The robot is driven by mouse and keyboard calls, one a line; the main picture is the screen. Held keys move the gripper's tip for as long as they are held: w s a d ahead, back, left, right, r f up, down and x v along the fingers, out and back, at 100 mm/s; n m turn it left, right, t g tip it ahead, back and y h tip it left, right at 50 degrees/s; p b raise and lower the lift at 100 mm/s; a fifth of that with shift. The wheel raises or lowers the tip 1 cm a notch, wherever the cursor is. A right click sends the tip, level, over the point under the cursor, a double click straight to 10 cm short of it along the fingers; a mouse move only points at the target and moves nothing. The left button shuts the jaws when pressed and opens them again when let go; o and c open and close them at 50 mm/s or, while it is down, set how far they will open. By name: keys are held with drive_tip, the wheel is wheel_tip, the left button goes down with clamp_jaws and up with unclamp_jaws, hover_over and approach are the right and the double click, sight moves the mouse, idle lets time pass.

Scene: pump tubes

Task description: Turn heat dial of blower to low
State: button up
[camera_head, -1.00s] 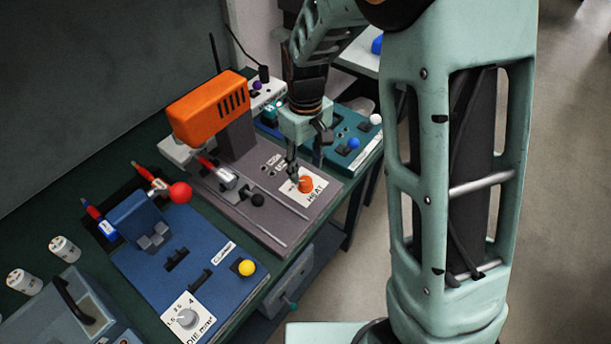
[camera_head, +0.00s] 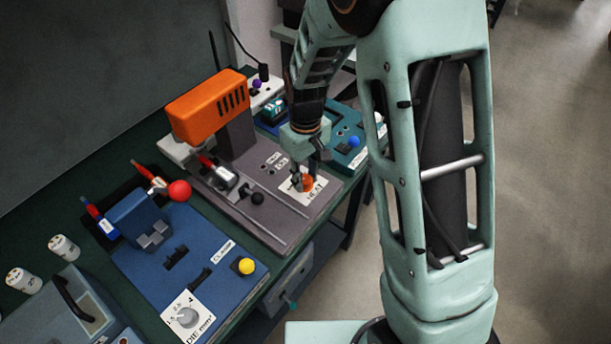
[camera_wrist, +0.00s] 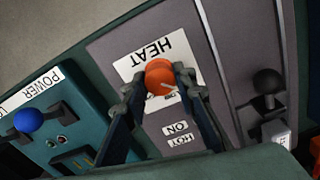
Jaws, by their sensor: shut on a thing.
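The orange heat dial (camera_head: 307,184) sits on a white HEAT label (camera_head: 316,192) on the grey base plate of the blower (camera_head: 212,106), which has an orange housing. In the wrist view the dial (camera_wrist: 159,75) shows a pale pointer line toward its lower right. My gripper (camera_head: 304,176) is down at the dial. In the wrist view my gripper (camera_wrist: 160,82) has one finger on each side of the dial and is shut on it. The label's smaller markings are partly hidden by the fingers.
A black knob (camera_head: 257,198) on a slide rail stands left of the dial. A teal unit with a blue knob (camera_head: 354,141) is to the right. A blue unit with a yellow button (camera_head: 246,266) and a grey dial (camera_head: 187,317) is in front.

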drive_tip(key=shift+c, duration=1.1)
drive_tip(key=shift+m, duration=0.3)
drive_tip(key=m, duration=0.3)
drive_tip(key=shift+m, duration=2.6)
drive_tip(key=o, duration=1.2)
drive_tip(key=shift+c, duration=0.2)
